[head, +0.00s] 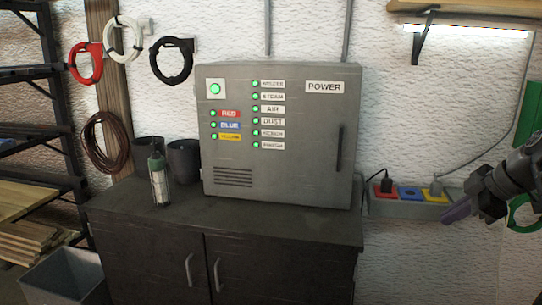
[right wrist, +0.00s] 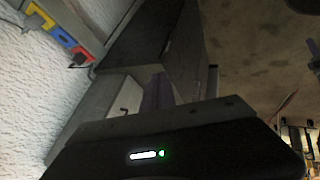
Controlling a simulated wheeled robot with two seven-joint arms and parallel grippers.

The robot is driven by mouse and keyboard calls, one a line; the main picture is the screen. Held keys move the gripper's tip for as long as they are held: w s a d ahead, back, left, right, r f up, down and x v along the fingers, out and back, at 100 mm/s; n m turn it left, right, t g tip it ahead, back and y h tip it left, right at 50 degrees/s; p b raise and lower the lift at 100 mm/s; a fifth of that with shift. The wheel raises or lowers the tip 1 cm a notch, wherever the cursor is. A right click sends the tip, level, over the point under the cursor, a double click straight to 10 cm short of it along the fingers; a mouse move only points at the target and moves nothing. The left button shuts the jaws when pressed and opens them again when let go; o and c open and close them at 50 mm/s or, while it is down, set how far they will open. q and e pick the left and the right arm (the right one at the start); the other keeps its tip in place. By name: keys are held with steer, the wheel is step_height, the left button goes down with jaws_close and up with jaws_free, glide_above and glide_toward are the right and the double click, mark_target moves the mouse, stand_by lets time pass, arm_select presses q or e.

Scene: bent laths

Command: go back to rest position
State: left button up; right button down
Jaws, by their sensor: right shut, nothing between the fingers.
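My right gripper (head: 455,213) is at the right side of the head view, its purple-grey fingers pointing left and down. It is shut and empty, just right of the socket strip and apart from the cabinet. In the right wrist view a purple finger part (right wrist: 160,93) shows beyond the dark gripper body. My left gripper is in neither view.
A socket strip (head: 408,209) on the wall has red, blue and yellow sockets; a black plug (head: 386,186) is at the red one. A grey POWER box (head: 290,185) with green lights stands on a dark cabinet (head: 270,228). A shelf (head: 480,7) hangs top right.

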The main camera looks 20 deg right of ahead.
steer(key=w+d+f+m+t+h, duration=0.1)
steer(key=w+d+f+m+h, duration=0.1)
steer(key=w+d+m+h, duration=0.25)
steer(key=w+f+m+y, duration=0.1)
steer(key=w+f+m, duration=0.45)
steer(key=f, duration=0.55)
steer(key=w+a+f+m+g, duration=0.1)
steer(key=a+f+m, duration=0.1)
steer(key=a+f, duration=0.75)
steer(key=a+f+m, duration=0.3)
steer(key=a+f, duration=0.3)
steer(key=f, duration=0.7)
steer(key=s+a+f+g+y, duration=0.1)
steer(key=s+a+f+y, duration=0.1)
steer(key=s+a+f, duration=0.5)
steer(key=s+a+f+g+y, duration=0.1)
steer(key=s+a+f, duration=0.2)
steer(key=a+f, duration=0.75)
steer(key=s+a+f+n+g+y, duration=0.2)
steer(key=s+a+f+g+y, duration=0.1)
steer(key=s+a, duration=1.6)
steer(key=shift+s+a+f+g, duration=0.2)
steer(key=shift+s+a+g, duration=0.1)
steer(key=shift+s+g, duration=0.55)
